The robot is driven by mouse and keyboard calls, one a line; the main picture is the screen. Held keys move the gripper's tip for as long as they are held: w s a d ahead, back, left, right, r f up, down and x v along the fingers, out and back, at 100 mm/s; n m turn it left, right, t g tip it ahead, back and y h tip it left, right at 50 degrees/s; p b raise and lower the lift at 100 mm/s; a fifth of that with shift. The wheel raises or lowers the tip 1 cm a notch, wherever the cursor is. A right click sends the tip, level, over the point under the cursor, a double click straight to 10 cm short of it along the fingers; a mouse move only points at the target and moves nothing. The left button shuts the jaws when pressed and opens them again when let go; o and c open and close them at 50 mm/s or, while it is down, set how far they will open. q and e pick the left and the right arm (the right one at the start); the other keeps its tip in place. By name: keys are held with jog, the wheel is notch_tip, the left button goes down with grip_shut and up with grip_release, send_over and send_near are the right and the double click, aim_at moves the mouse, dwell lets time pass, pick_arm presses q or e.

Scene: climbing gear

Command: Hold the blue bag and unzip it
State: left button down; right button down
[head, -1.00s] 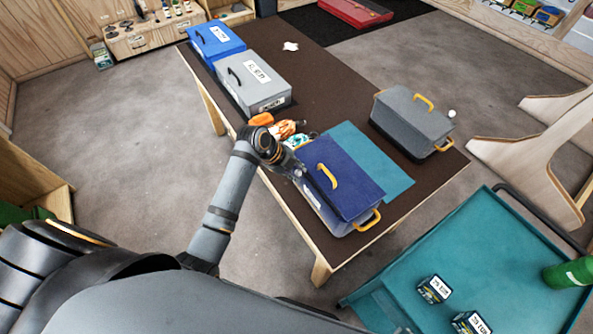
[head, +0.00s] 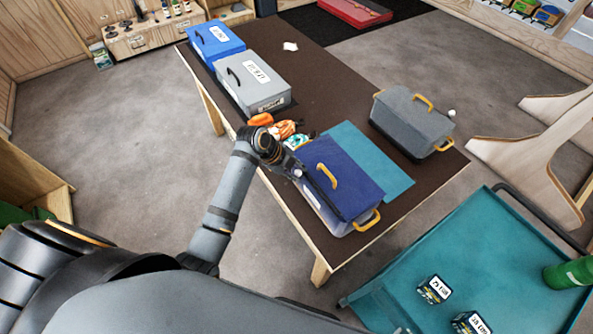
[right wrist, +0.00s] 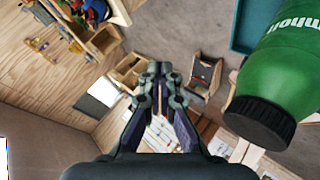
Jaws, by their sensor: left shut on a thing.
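The blue bag (head: 348,184) is a box-shaped case with a yellow handle on top and another on its right end. It stands upright at the near edge of the dark table, partly on a teal mat (head: 393,184). Its near side looks pale and see-through below the blue top. My left gripper (head: 298,173) is shut at the bag's upper left corner. Its fingertips are too small to show exactly which part they grip, and the zip cannot be made out. My right gripper (right wrist: 160,70) shows in the right wrist view, its fingertips together and empty, away from the bag.
Orange and teal gear (head: 285,129) lies just behind my left gripper. A grey case (head: 411,122) stands to the right, and another grey case (head: 252,82) and a blue case (head: 214,42) at the back left. A teal cart (head: 500,255) carries small boxes and a green bottle (head: 571,273).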

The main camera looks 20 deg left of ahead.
jog(key=w+a+r, duration=0.1)
jog(key=w, duration=0.1)
jog(key=w+a+r+n, duration=0.1)
jog(key=w+a+r, duration=0.1)
jog(key=w+a+r+n+t, duration=0.1)
jog(key=w+a+r, duration=0.1)
jog(key=shift+w+a+y, duration=0.2)
jog(key=shift+a+y, duration=0.05)
jog(key=shift+y, duration=0.05)
jog(key=w+a+f+n+t+y, duration=0.1)
jog(key=w+a+f+n, duration=0.15)
jog(key=a, duration=0.45)
jog(key=w+a+f+n+t+y, duration=0.1)
jog(key=w+a+f+n+y, duration=0.15)
jog(key=a, duration=0.35)
jog(key=n+y, duration=1.2)
jog(key=n, duration=0.7)
send_over(366, 190)
jog(key=d, duration=0.2)
jog(key=shift+s+a+f, duration=0.1)
jog(key=shift+a, duration=0.15)
jog(key=shift+d+f, duration=0.1)
jog(key=shift+f, duration=2.45)
jog(key=shift+f, duration=0.55)
pick_arm(q)
jog(key=shift+s, duration=0.1)
